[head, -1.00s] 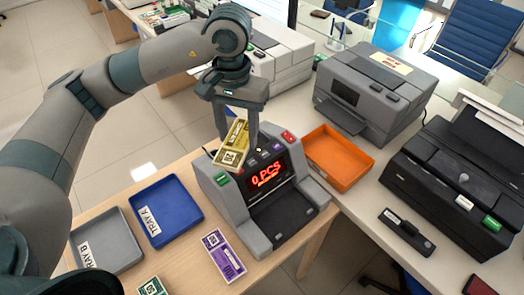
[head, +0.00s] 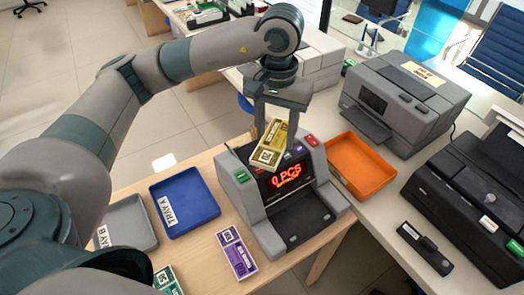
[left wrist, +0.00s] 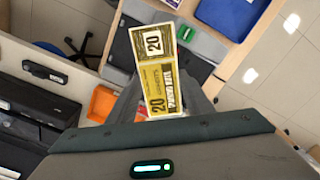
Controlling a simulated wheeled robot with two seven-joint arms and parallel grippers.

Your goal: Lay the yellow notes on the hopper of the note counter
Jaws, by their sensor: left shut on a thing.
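The yellow notes (head: 268,153), a banded bundle marked 20, are held by my left gripper (head: 282,135). The gripper is shut on them, and they hang tilted in front of the upper part of the note counter (head: 234,187). In the left wrist view the yellow notes (left wrist: 153,70) extend out from between the fingers. The counter is grey with a red display (head: 286,177) reading 0 PCS. The notes and gripper hide part of its top, and I cannot tell whether the notes touch it. My right gripper is not in view.
Blue tray A (head: 211,209) and a grey tray (head: 146,237) lie left of the counter. An orange tray (head: 391,182), a grey printer (head: 440,120) and a black machine (head: 410,185) stand on the right.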

